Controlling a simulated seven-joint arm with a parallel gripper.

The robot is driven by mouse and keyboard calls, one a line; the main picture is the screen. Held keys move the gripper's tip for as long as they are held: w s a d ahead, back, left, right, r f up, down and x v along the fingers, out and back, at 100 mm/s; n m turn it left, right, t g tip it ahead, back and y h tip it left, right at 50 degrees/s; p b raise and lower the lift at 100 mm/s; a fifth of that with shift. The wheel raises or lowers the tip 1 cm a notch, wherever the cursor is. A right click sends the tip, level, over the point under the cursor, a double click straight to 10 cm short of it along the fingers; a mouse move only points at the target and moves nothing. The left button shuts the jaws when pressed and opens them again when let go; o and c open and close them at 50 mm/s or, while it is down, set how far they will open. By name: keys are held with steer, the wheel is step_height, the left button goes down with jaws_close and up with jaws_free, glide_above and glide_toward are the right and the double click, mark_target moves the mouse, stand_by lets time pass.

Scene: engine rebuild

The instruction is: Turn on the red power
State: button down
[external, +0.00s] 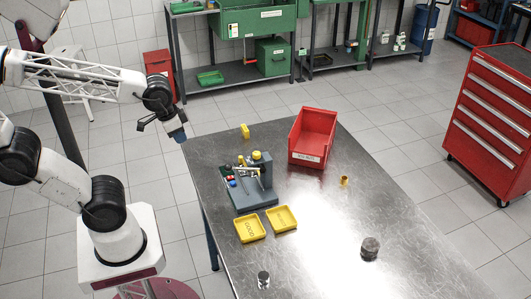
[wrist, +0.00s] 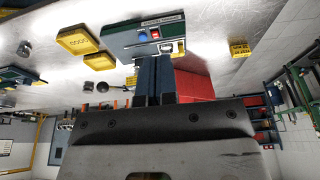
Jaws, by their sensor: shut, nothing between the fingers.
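A grey fixture with a control panel stands on the metal table; its base (external: 258,195) is in the middle of the external view. In the wrist view the panel (wrist: 118,46) carries a blue round button (wrist: 141,38) and a red control (wrist: 155,33) beside it. In the external view the red and blue controls are tiny, and I cannot tell the switch position. My gripper (external: 179,136) is shut and empty, in the air off the table's left edge, apart from the fixture. Its blue-grey fingers (wrist: 154,62) show below the panel in the wrist view.
A red bin (external: 309,158) stands behind the fixture, and two yellow trays (external: 249,229) (external: 282,219) lie in front. A yellow block (external: 245,131) is near the back edge. A dark round part (external: 370,248) is at the right. The table's right side is mostly clear.

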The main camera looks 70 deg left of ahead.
steer(key=w+d+f+t, duration=0.3)
steer(key=w+f, duration=0.2)
steer(key=w, duration=0.3)
steer(key=shift+t, duration=0.4)
steer(key=shift+w+f, duration=0.1)
steer(key=shift+w, duration=0.05)
glide_above(231, 177)
steer(key=s, duration=0.1)
step_height(231, 177, down, 8)
steer(key=shift+s+f, duration=0.35)
steer(key=shift+f, duration=0.8)
steer(key=shift+s+f, duration=0.15)
steer(key=shift+f, duration=0.65)
